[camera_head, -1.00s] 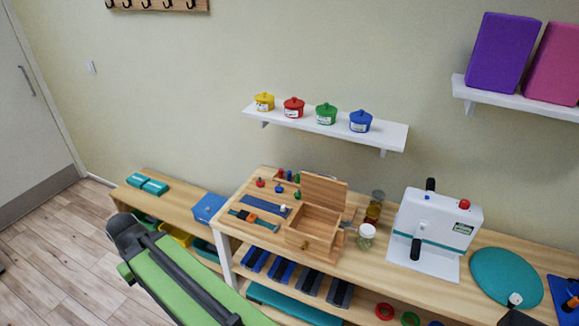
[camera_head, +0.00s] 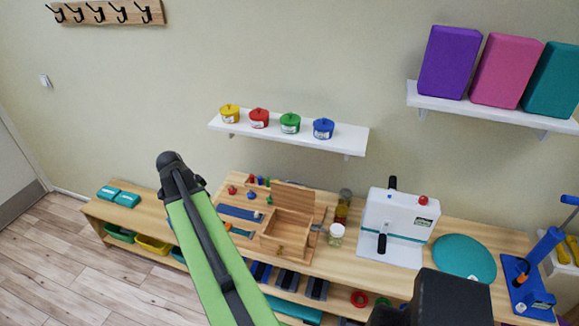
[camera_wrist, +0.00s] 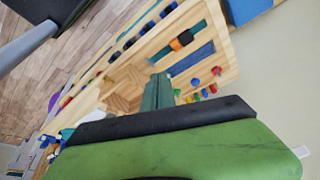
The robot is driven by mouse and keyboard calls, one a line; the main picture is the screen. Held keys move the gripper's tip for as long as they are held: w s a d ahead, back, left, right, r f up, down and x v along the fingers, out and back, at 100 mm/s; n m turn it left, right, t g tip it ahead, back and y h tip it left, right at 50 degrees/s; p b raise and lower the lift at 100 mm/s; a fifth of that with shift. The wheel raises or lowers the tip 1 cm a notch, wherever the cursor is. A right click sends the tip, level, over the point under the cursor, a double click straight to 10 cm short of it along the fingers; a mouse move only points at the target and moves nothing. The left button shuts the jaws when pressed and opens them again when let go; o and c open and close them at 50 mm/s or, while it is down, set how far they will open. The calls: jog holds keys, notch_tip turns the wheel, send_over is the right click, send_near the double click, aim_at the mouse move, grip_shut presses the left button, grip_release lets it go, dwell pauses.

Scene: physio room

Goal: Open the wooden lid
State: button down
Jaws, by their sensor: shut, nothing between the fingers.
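The wooden lid (camera_head: 294,197) stands raised at the back of a small wooden box (camera_head: 283,246). The box is open at the top and its inside shows in the head view. The box also shows in the wrist view (camera_wrist: 122,90), seen at a steep tilt; I cannot make out the lid clearly there. My gripper (camera_wrist: 158,92) shows in the wrist view as two dark green fingers close together, shut and empty. They overlap the box region in the picture; whether they touch it is not clear. In the head view I cannot make out the fingertips.
The box stands on a wooden bench with a peg board, glass jars (camera_head: 336,235), a white machine (camera_head: 397,235) and a teal disc (camera_head: 464,258). Above is a white shelf (camera_head: 345,139) with coloured pots. Foam blocks (camera_head: 495,72) stand on an upper right shelf.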

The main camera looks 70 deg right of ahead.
jog(key=s+d+r+m+g+p, duration=0.1)
jog(key=s+d+r+m, duration=0.25)
jog(key=s+d, duration=0.3)
jog(key=s+d+r+m+g+p, duration=0.1)
jog(key=s+d+r+m+p, duration=0.1)
jog(key=s+d+m, duration=0.5)
jog(key=m+h+b, duration=0.1)
jog(key=m+b, duration=0.1)
jog(key=b, duration=0.6)
send_over(295, 194)
jog(key=w+d, duration=0.2)
jog(key=f, duration=0.7)
jog(key=shift+w+a, duration=0.1)
jog(key=shift+a, duration=0.1)
jog(key=shift+r, duration=0.1)
jog(key=shift+g, duration=0.3)
